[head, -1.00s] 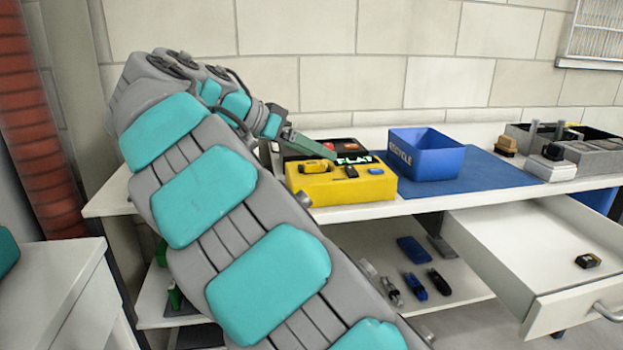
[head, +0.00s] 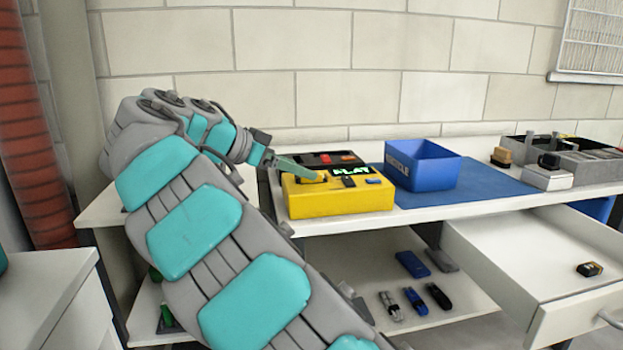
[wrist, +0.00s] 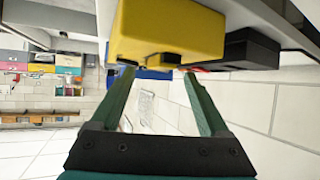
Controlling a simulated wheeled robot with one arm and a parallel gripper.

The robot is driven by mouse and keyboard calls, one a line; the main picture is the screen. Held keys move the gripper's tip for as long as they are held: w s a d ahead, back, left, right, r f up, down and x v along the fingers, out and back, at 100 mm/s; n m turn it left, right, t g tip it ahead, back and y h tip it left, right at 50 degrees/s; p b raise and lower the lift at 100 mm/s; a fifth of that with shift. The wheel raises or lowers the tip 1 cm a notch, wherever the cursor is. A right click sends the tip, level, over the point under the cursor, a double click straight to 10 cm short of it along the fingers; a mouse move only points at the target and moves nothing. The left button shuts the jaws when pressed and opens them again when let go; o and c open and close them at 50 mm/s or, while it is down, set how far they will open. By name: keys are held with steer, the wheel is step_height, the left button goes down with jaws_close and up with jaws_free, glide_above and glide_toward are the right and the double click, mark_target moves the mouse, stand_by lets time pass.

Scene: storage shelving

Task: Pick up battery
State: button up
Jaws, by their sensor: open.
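A small yellow-and-black block, which looks like a battery (head: 308,179), lies on top of the yellow box (head: 340,201) at its left side. My gripper (head: 318,176) reaches in from the left and partly covers the block in the head view. In the wrist view my gripper (wrist: 160,72) is open. Its two green fingers point at the yellow box (wrist: 170,28), with the block (wrist: 162,59) showing between the tips. I cannot tell whether the fingers touch it.
A black item (head: 349,182) and a blue item (head: 373,181) sit on the yellow box, with a dark tester (head: 327,160) behind. The blue recycle bin (head: 424,165) stands to the right. The open drawer (head: 540,265) juts out. Several small items lie on the lower shelf.

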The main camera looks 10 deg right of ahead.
steer(key=shift+x, duration=1.45)
steer(key=shift+s, duration=0.1)
steer(key=shift+c, duration=0.4)
jaws_close()
